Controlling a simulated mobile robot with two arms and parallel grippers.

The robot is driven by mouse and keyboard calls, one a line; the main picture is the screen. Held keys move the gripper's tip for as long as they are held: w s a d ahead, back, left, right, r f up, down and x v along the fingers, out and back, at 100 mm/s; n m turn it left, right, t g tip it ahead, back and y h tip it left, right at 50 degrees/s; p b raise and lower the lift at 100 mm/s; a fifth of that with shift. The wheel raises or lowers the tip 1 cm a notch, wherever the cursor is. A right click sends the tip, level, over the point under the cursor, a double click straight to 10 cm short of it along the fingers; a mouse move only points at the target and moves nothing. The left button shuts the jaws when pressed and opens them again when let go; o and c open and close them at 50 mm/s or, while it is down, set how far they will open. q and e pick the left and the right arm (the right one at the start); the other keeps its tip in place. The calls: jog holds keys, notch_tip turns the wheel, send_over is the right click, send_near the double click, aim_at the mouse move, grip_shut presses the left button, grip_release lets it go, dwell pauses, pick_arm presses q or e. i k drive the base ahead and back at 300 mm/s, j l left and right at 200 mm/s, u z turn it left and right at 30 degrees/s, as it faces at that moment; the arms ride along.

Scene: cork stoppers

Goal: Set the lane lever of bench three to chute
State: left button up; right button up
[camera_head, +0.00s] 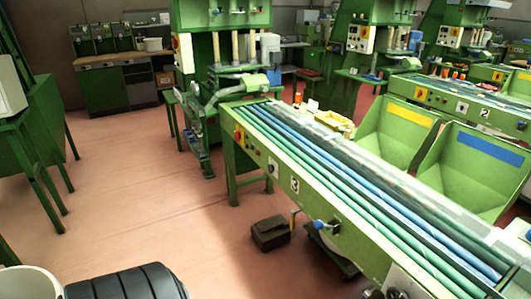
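Bench three (305,190) runs from the centre to the lower right. It is a long green bench with green and blue lanes on top and a white plate marked 3 (295,185) on its front side. A blue knob (319,223) on a short metal fitting sits low on that front side, with a small yellow upright piece (293,218) to its left. I cannot tell which is the lane lever or how it is set. No gripper is clearly seen. A small dark shape at the bottom edge, right of centre, is cut off and unclear.
A dark brown box (270,233) lies on the floor by the bench's front. Green bins with yellow and blue stripes (411,113) stand behind the bench. Bench two (460,105) is farther right.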

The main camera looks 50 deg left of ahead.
aim_at(317, 224)
jog(key=j+u, duration=0.15)
jog(key=u, duration=1.05)
jog(key=z, duration=1.65)
jog(key=u, duration=1.6)
